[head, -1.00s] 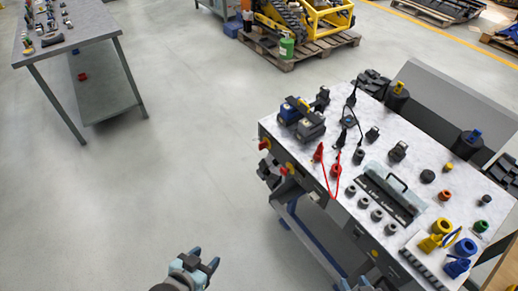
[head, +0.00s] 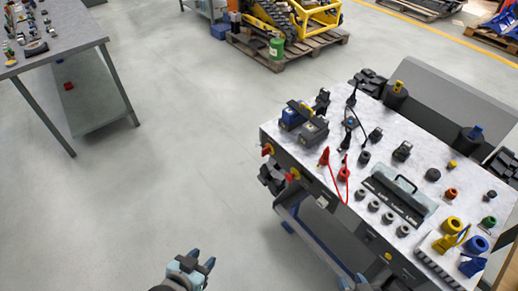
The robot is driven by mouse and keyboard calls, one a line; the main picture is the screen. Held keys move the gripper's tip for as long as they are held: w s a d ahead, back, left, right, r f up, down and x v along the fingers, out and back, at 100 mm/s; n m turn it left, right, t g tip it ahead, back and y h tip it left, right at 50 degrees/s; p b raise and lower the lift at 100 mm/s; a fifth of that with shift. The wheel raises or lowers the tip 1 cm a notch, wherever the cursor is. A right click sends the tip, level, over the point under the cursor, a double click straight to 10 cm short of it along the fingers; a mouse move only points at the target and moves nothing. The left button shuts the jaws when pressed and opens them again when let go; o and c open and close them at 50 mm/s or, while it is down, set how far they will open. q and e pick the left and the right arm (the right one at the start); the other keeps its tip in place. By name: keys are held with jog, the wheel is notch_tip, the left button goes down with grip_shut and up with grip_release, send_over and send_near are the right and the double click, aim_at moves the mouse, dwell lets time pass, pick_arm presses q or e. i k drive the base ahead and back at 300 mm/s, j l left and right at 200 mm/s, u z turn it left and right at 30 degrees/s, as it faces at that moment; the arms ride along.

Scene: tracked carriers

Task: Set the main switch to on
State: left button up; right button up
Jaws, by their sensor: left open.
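Two red rotary switches with yellow surrounds sit on the dark front face of the workbench: a far one (head: 267,150) and a nearer one (head: 292,175). I cannot tell from their looks which is the main switch, and their settings are too small to read. My left gripper (head: 203,265) is open and empty over bare floor, at the bottom of the head view, well short of both switches.
A grey table (head: 75,35) with small items stands at upper left. A loaded pallet (head: 290,50) is at the back. The floor between is clear.

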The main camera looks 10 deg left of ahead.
aim_at(265, 151)
jog(key=i+j+z, duration=0.2)
jog(key=j+z, duration=0.2)
jog(key=j, duration=1.7)
jog(key=j+z, duration=0.45)
jog(key=j, duration=1.7)
jog(key=i+j+z, duration=0.1)
jog(key=i+j, duration=0.25)
jog(key=j, duration=0.1)
